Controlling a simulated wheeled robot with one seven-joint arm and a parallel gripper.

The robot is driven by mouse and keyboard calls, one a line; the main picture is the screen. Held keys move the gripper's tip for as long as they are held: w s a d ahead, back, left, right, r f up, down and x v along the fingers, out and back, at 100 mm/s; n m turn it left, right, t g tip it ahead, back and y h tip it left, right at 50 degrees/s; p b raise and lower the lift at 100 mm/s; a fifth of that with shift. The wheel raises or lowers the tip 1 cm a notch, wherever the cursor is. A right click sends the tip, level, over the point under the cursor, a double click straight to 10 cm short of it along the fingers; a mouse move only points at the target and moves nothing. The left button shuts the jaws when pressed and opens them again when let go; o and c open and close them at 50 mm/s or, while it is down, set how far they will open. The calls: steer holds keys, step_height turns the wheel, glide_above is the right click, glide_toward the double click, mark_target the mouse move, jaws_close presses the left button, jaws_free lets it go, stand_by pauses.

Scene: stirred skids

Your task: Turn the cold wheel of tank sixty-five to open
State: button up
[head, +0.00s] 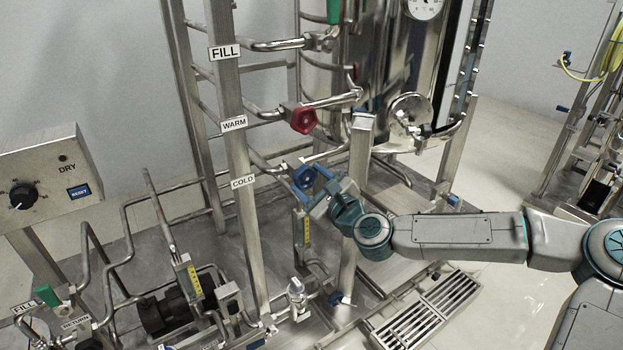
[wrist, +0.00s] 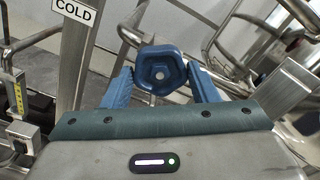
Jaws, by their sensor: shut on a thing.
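The cold wheel is a blue handwheel (head: 303,177) beside the COLD label (head: 243,182) on an upright post. It also shows in the wrist view (wrist: 160,71), facing me, between the two blue fingers. My gripper (head: 312,184) reaches it from the right in the head view, shut with its fingers on either side of the wheel rim. The COLD label shows at the upper left of the wrist view (wrist: 75,10). The tank (head: 395,60) is a shiny steel vessel behind; no number sixty-five is readable. The fingers and wrist partly hide the wheel in the head view.
A red wheel (head: 302,120) sits above, by the WARM label (head: 234,123). A green handle (head: 333,12) is near the FILL label (head: 224,53). A control box (head: 48,178) stands left. A steel post (head: 357,150) rises close to my gripper.

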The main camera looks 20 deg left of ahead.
steer(key=n+p, duration=0.1)
steer(key=n, duration=0.2)
steer(key=shift+n, duration=0.4)
steer(key=n, duration=0.3)
steer(key=shift+n, duration=0.3)
steer(key=n+p, duration=0.1)
steer(key=n, duration=0.5)
steer(key=shift+s, duration=0.1)
steer(key=n+b, duration=0.1)
steer(key=n, duration=0.5)
steer(key=shift+f+n, duration=0.1)
steer(key=shift+n, duration=0.3)
steer(key=n+b, duration=0.1)
steer(key=n, duration=0.3)
steer(key=shift+b, duration=0.35)
steer(key=shift+n+b, duration=0.6)
steer(key=shift+n, duration=0.6)
